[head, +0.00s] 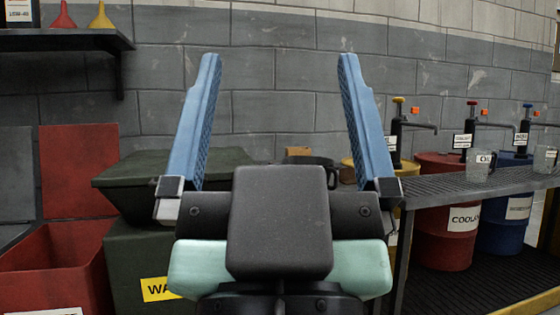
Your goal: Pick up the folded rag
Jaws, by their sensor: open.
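My gripper (273,120) fills the middle of the head view. I cannot make out a folded rag anywhere in this view. My gripper's dark body hides part of what lies behind and below it.
A dark green lidded bin (135,255) and an open red bin (60,268) stand at left. A metal shelf (440,187) with clear jugs (480,166) is at right, before red (440,248) and blue (503,235) drums with pumps. A wall shelf (60,43) holds funnels.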

